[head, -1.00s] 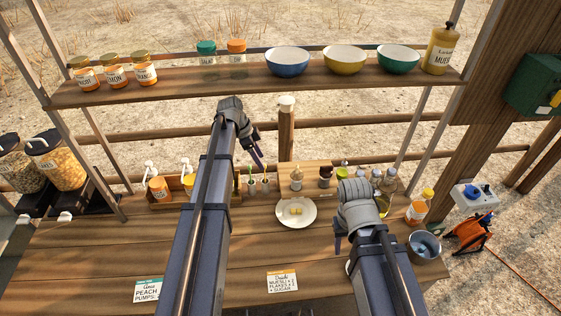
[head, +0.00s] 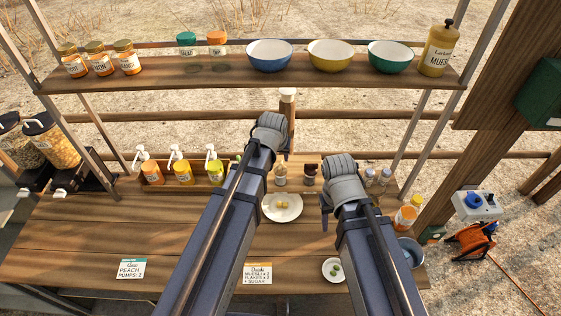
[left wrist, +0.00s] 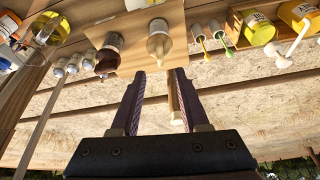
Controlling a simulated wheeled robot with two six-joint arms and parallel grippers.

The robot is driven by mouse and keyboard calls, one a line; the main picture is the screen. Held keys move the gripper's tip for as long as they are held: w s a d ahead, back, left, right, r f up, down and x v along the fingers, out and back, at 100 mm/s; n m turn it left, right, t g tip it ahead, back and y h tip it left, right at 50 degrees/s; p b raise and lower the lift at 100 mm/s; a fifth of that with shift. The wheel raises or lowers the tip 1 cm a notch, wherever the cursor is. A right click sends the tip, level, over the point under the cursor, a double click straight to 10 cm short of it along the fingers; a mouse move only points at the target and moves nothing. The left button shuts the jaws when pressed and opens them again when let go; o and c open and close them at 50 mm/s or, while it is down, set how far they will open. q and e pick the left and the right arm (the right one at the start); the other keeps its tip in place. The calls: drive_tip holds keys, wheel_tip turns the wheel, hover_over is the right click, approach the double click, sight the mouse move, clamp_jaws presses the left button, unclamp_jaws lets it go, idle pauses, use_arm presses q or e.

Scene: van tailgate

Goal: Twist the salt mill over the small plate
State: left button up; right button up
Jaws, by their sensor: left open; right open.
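Two mills stand side by side on a small board at the back of the counter: a pale one (head: 280,175), which looks like the salt mill, and a dark one (head: 310,174). In the left wrist view the pale mill (left wrist: 158,40) is just beyond the tips of my open left gripper (left wrist: 158,85), roughly in line with the gap; the dark mill (left wrist: 108,55) is to its left. The small plate (head: 326,266) with green pieces is at the counter's front right, partly beside my right arm. My right gripper (head: 325,211) is open and empty, its fingers partly hidden.
A larger plate (head: 270,214) with yellow pieces lies between my arms. Pump bottles (head: 182,171) stand at the back left, small bottles (head: 378,177) at the back right. A shelf (head: 200,80) with bowls and jars hangs above.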

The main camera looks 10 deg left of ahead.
sight(280, 164)
use_arm(q)
drive_tip(key=shift+f, duration=0.2)
drive_tip(key=b+x, duration=0.7)
drive_tip(key=shift+w+f, duration=0.15)
drive_tip(key=shift+f, duration=0.15)
drive_tip(key=shift+r, duration=0.1)
drive_tip(key=shift+c, duration=0.3)
clamp_jaws()
